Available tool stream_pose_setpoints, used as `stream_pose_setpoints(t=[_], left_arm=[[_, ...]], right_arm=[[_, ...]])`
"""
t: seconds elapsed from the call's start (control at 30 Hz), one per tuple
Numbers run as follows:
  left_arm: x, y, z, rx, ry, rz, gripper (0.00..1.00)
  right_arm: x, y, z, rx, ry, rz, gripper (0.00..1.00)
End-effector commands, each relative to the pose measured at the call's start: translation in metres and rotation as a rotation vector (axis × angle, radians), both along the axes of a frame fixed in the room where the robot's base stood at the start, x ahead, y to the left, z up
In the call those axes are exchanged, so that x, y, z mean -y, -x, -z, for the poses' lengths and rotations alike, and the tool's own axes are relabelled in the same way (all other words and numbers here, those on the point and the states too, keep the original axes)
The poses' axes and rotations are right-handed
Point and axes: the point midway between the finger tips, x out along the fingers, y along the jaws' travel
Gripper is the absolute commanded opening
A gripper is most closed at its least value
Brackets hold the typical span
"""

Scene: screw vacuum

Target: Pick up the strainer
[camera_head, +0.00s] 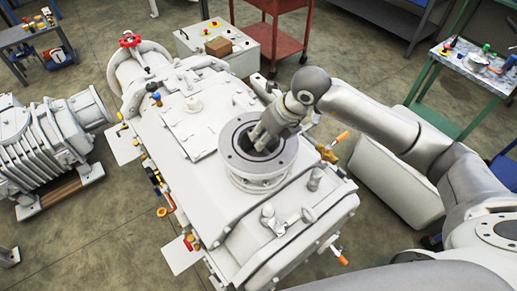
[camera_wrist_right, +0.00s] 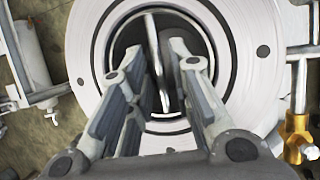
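The strainer (camera_wrist_right: 151,40) appears to be the thin metal part inside the round flanged port (camera_wrist_right: 245,85) in the right wrist view; its body is mostly hidden in the dark opening. In the head view the port (camera_head: 289,159) is on top of the large white vacuum pump (camera_head: 190,200), and the strainer cannot be made out. My right gripper (camera_head: 262,142) points down into the port. In the wrist view its two fingers (camera_wrist_right: 158,55) are apart, one on each side of the thin part, with visible gaps. My left gripper is not in view.
Valves with orange handles (camera_head: 342,137) stand near the pump's right side. A grey motor-like unit (camera_head: 50,150) lies at left. A white control box (camera_head: 216,48), a red cart (camera_head: 275,35) and a green-framed table (camera_head: 478,70) stand behind. Floor shows between them.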

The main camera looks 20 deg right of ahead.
Motion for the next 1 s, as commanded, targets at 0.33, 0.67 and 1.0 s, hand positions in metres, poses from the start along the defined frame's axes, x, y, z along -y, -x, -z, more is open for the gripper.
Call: stream_pose_setpoints(t=[0.33,0.67,1.0], left_arm=[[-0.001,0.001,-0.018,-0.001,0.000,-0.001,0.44],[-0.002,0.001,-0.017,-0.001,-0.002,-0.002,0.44],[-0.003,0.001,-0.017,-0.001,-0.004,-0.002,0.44]], right_arm=[[-0.012,-0.009,0.032,-0.002,0.000,-0.001,0.20],[-0.012,-0.009,0.032,-0.001,-0.001,-0.001,0.00],[-0.012,-0.009,0.031,0.001,-0.001,0.000,0.00]])
